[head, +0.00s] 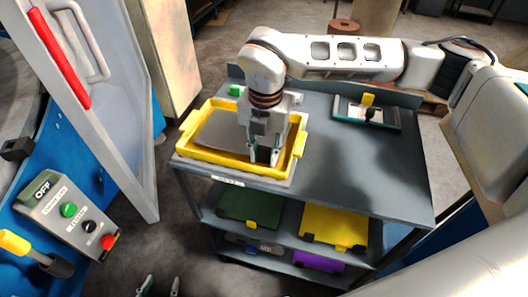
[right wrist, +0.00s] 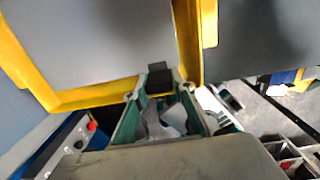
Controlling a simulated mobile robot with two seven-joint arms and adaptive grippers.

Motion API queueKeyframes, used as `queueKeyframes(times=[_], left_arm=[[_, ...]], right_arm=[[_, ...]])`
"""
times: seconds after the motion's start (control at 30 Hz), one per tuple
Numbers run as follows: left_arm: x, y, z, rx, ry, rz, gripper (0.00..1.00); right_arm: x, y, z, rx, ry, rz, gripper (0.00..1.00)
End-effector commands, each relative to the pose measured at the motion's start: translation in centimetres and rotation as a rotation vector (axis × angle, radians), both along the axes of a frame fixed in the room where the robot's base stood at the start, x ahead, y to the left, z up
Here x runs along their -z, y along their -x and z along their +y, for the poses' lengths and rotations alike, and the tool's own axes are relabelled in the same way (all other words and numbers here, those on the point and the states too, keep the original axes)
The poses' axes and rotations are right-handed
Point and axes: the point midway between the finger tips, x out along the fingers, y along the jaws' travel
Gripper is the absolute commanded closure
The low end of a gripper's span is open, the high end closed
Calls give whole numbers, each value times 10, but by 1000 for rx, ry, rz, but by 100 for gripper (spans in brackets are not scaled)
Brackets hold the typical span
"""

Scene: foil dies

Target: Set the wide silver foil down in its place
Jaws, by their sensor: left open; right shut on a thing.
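The wide silver foil appears as a flat grey sheet (head: 218,132) within the yellow tray (head: 186,151) on the cart top. In the right wrist view the grey sheet (right wrist: 95,40) lies inside the yellow rim (right wrist: 95,96). My right gripper (head: 264,156) reaches down at the tray's front right part, shut on a small dark tab (right wrist: 160,77) at the sheet's edge. I cannot tell whether the sheet rests on the tray floor. My left gripper (head: 160,287) is open and empty at the bottom edge, away from the cart.
The cart top (head: 350,165) between is clear. Lower shelves hold green (head: 250,206), yellow (head: 335,224) and purple (head: 318,261) pieces. A control box (head: 68,213) and open door (head: 105,90) stand left.

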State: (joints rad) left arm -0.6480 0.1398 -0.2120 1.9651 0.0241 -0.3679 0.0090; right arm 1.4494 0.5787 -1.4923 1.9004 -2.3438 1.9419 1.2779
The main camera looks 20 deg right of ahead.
Motion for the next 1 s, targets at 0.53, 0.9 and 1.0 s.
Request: queueKeyframes(times=[0.53,0.9,1.0], left_arm=[[8,3,0,0,-1,8,56],[10,4,0,1,-1,11,56],[9,4,0,1,-2,11,56]], right_arm=[[10,0,0,0,0,0,100],[11,0,0,0,0,0,56],[11,0,0,1,1,1,56]])
